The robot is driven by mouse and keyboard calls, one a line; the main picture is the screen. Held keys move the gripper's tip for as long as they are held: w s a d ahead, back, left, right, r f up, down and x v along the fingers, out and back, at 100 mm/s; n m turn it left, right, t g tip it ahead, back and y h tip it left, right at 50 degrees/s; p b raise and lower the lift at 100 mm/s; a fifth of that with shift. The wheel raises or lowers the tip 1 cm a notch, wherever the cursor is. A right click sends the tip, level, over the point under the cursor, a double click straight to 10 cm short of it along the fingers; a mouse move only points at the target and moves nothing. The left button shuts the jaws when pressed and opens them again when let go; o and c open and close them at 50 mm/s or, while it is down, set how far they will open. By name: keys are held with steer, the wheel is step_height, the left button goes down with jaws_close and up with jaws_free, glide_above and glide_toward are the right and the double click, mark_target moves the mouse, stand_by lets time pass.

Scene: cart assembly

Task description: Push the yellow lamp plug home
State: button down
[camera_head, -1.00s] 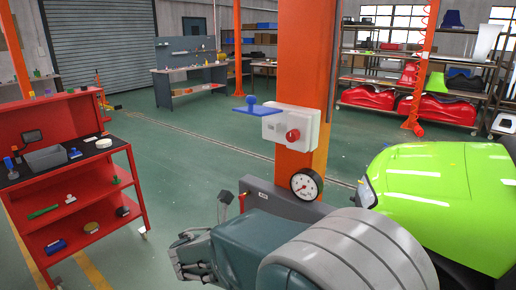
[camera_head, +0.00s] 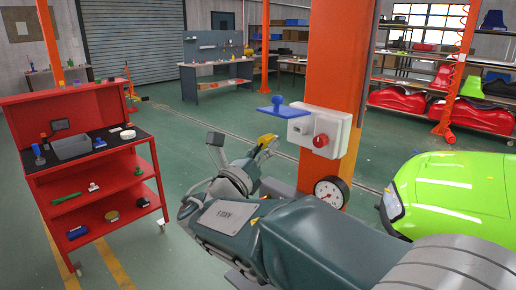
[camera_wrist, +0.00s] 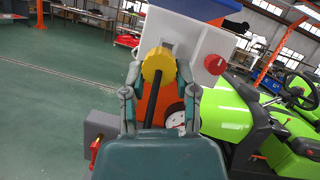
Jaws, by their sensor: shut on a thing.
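The yellow plug (camera_wrist: 158,65) sits between the two fingers of my gripper (camera_wrist: 157,78), which is shut on it; a black cable runs down from the plug. In the head view the plug (camera_head: 267,139) shows at the tip of my gripper (camera_head: 266,148). The white box (camera_head: 342,133) on the orange post has a red button (camera_head: 320,141), a small grey fitting (camera_head: 297,130) and a blue plate on top (camera_head: 278,108). My gripper is left of the box and lower, apart from it in the head view. In the wrist view the plug overlaps the box's left part and hides what lies behind.
A round gauge (camera_head: 330,192) is on the post below the box. A green vehicle (camera_head: 450,190) stands to the right. A red tool cart (camera_head: 100,175) with a grey bin (camera_head: 72,147) stands at the left. The floor between cart and post is open.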

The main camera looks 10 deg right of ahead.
glide_toward(298, 127)
steer(key=x, duration=0.4)
steer(key=shift+w+d, duration=0.1)
steer(key=shift+d, duration=0.05)
steer(key=shift+a+r, duration=0.15)
steer(key=shift+a, duration=1.1)
steer(key=shift+w+d, duration=0.15)
steer(key=shift+d, duration=0.5)
steer(key=shift+w+d, duration=0.2)
steer(key=shift+d, duration=0.45)
steer(key=shift+w, duration=0.15)
steer(key=shift+w+d, duration=0.15)
steer(key=shift+w+d, duration=0.3)
steer(key=shift+d, duration=0.2)
